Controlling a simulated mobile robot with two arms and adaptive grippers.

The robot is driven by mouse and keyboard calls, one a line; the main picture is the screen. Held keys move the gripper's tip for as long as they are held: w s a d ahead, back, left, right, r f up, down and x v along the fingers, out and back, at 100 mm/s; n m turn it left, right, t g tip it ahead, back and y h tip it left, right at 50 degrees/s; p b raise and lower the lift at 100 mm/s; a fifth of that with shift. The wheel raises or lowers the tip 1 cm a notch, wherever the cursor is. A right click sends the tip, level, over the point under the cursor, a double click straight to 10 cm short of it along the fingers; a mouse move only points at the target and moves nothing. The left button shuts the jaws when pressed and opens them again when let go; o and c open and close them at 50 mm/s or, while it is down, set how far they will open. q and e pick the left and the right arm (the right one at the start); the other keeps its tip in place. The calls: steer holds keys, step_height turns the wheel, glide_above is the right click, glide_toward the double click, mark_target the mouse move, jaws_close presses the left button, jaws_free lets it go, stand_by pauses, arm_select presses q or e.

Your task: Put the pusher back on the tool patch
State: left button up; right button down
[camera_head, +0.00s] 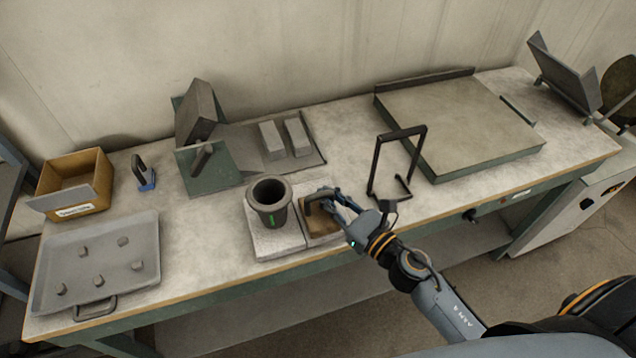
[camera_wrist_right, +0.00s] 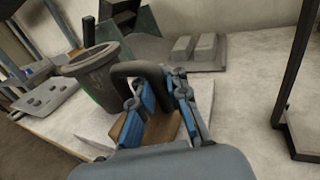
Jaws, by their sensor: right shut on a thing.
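The pusher (camera_head: 311,203), with a dark arched handle, is in my right gripper (camera_head: 335,203) near the table's front edge. In the right wrist view its handle (camera_wrist_right: 138,69) rises between the blue-padded fingers. A brown, wood-like surface (camera_head: 318,238) shows under the gripper. I cannot tell whether it is part of the pusher or a patch below, nor whether the pusher rests on it. My left gripper is not in view.
The dark pot (camera_head: 269,203) stands on a pale slab just left of my right gripper. A thin black frame (camera_head: 374,165) stands close on the right. A grey tray (camera_head: 100,262), a cardboard box (camera_head: 75,183) and a large plate (camera_head: 458,123) lie farther out.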

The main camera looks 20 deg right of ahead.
steer(key=p+x, duration=0.1)
steer(key=x, duration=0.2)
steer(key=shift+w+a+f, duration=0.1)
steer(key=shift+w+a, duration=0.1)
steer(key=shift+w, duration=0.2)
steer(key=shift+f, duration=0.15)
steer(key=shift+s, duration=0.1)
steer(key=shift+f, duration=0.15)
steer(key=c, duration=1.3)
jaws_free()
steer(key=shift+c, duration=0.2)
